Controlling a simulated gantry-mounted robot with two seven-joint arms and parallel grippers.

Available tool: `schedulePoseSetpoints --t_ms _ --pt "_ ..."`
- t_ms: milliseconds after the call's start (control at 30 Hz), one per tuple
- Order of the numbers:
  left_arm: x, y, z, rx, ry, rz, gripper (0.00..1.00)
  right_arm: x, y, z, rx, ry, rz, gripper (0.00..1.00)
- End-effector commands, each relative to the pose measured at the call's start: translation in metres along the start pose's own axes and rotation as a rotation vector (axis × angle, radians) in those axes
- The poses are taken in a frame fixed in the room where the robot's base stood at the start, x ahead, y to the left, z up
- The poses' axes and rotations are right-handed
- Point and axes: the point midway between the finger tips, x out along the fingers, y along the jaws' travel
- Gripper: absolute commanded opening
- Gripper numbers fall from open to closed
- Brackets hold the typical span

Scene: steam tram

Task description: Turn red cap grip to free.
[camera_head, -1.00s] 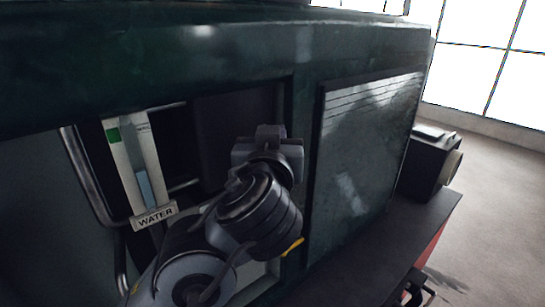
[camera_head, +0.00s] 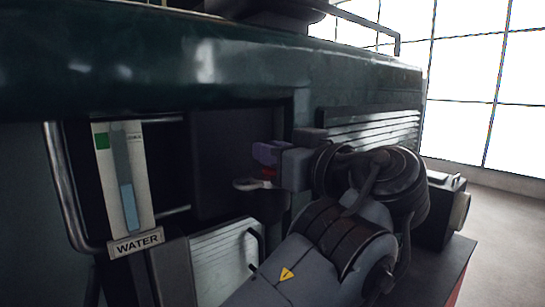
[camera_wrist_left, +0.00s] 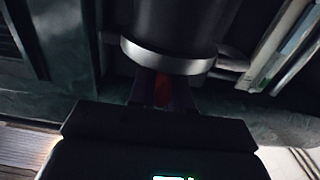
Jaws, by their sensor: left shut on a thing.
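In the left wrist view the red grip (camera_wrist_left: 162,92) lies between the two dark fingers, just below a dark cylinder with a silver ring (camera_wrist_left: 168,60). My left gripper is shut on it. Most of the grip is hidden by the fingers, so its turn angle cannot be told. My right gripper is not in view.
A water gauge (camera_head: 128,180) with a "WATER" plate (camera_head: 136,244) stands left of the gripper, beside a curved metal rail (camera_head: 66,190). A louvred panel (camera_head: 370,130) lies behind my arm. A dark box with a round lens-like end (camera_head: 460,210) stands at the right.

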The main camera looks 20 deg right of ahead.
Motion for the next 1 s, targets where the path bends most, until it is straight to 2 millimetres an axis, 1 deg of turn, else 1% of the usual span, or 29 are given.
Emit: schedulePoseSetpoints --t_ms 167,567,600,667,700,1000 --pt "0.0009 -0.0006 0.0001 -0.002 -0.002 -0.03 0.0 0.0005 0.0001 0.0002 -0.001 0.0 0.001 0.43" --pt "0.0014 -0.0007 0.0003 -0.001 -0.002 -0.034 0.0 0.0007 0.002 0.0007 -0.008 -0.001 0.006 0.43" --pt "0.0014 -0.0007 0.0003 -0.001 -0.002 -0.034 0.23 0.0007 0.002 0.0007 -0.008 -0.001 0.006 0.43" --pt "0.0014 -0.0007 0.0004 -0.001 -0.002 -0.034 0.32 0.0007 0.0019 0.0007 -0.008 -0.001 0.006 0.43" --pt "0.0013 -0.0006 0.0003 -0.001 -0.002 -0.034 0.38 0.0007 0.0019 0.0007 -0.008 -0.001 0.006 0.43" --pt "0.0001 -0.0001 0.0001 0.0 -0.001 -0.032 0.39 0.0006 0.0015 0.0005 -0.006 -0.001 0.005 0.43"
